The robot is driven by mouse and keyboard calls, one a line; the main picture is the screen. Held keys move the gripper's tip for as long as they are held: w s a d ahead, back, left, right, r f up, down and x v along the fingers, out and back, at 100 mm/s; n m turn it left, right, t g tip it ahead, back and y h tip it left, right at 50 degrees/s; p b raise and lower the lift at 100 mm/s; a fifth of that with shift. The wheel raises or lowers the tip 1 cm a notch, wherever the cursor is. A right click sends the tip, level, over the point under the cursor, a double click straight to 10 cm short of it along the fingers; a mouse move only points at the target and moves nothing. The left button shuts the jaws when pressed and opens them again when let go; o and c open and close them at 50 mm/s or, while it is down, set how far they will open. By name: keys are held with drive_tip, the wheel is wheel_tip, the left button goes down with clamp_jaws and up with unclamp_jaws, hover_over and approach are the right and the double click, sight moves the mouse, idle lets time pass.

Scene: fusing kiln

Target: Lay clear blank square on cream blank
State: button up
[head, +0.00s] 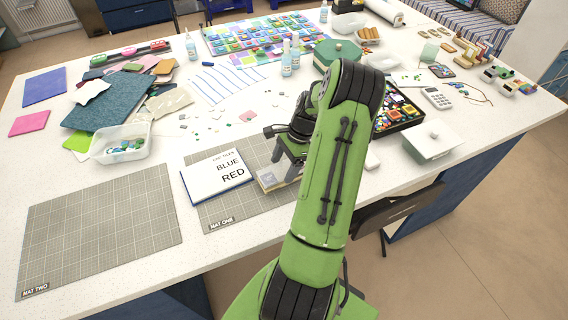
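My gripper (287,174) points down over the right part of mat one (222,214). Its grey fingers are beside a flat cream or tan piece (266,186) with a small bluish patch on it. My arm hides part of this piece, so I cannot tell whether the fingers touch it or hold anything. I cannot clearly pick out a clear blank square. A pale greenish, see-through piece (430,52) is at the back right, too small to identify.
A booklet reading BLUE and RED (217,175) lies left of the gripper. Mat two (98,232) is bare. A clear tub (121,143), a green lidded box (338,52), a tray of coloured pieces (398,108) and a white lidded box (431,140) stand around.

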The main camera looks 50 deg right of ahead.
drive_tip(key=shift+o, duration=0.9)
drive_tip(key=shift+r, duration=0.1)
drive_tip(key=p+v, duration=0.2)
drive_tip(key=v, duration=1.1)
drive_tip(key=w+a+r+n+g+h, duration=0.1)
drive_tip(key=w+a+r+n, duration=0.15)
drive_tip(key=a, duration=0.25)
drive_tip(key=w+a+r+n+h, duration=0.1)
drive_tip(key=w+a+r+n, duration=0.1)
drive_tip(key=a+r+n, duration=0.15)
drive_tip(key=a+r+n+h, duration=0.2)
drive_tip(key=a+r+n, duration=0.35)
drive_tip(key=a, duration=0.75)
drive_tip(key=s+a+r+n+t, duration=0.2)
drive_tip(key=s+a+n+t, duration=0.2)
drive_tip(key=s+a+n, duration=0.7)
drive_tip(key=a, duration=0.2)
drive_tip(key=shift+a+r+n+t, duration=0.3)
drive_tip(key=shift+a+n, duration=0.05)
drive_tip(key=shift+a, duration=0.05)
